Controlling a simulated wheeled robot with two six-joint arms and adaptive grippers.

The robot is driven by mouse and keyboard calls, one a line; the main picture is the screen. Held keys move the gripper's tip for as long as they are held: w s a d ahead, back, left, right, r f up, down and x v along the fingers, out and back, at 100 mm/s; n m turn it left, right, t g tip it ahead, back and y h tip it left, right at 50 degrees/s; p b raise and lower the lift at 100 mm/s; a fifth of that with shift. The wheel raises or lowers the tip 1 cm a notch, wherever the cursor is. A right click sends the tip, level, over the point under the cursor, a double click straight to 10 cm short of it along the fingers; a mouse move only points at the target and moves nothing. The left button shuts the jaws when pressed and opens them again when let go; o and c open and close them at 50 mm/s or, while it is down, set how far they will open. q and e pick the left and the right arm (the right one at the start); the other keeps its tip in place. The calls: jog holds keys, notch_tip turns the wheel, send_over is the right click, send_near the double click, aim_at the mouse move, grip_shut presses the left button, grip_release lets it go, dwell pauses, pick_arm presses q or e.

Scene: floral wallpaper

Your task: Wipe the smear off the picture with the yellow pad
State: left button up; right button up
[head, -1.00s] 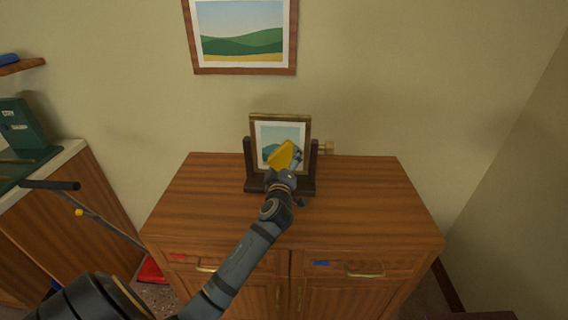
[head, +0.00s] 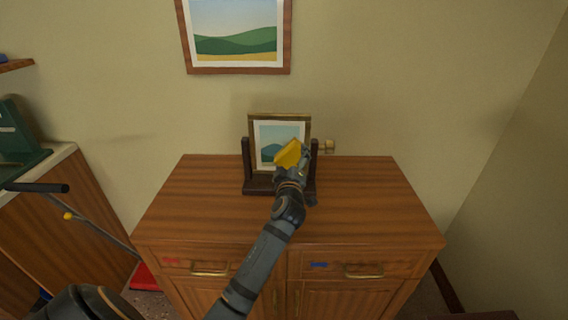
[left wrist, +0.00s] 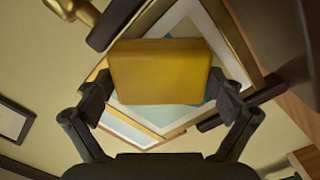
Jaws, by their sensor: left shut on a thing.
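My left gripper (head: 292,168) is shut on the yellow pad (head: 288,152) and holds it in front of the small framed picture (head: 266,131). In the left wrist view the yellow pad (left wrist: 160,72) sits between both fingers, with the picture's frame (left wrist: 238,42) behind it. The picture is in a dark wooden stand (head: 262,187) on the cabinet top. I cannot tell whether the pad touches the picture. The pad and gripper hide its lower right part, and I cannot make out a smear. My right gripper is not in view.
The wooden cabinet top (head: 200,206) is clear on both sides of the stand. A brass knob (head: 329,146) sticks out at the stand's right. A larger landscape picture (head: 236,36) hangs on the wall above.

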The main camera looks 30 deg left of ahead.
aim_at(280, 159)
pick_arm(q)
jog(key=shift+w+d+b, duration=0.15)
jog(key=shift+b, duration=0.25)
jog(key=shift+r, duration=0.1)
jog(key=shift+s+a, duration=0.5)
jog(key=shift+a, duration=0.35)
jog(key=shift+s+a, duration=0.5)
jog(key=shift+a, duration=0.35)
jog(key=b+v, duration=0.1)
jog(key=v, duration=0.3)
jog(key=shift+s+d, duration=0.15)
jog(key=shift+s, duration=0.05)
jog(key=shift+v, duration=0.8)
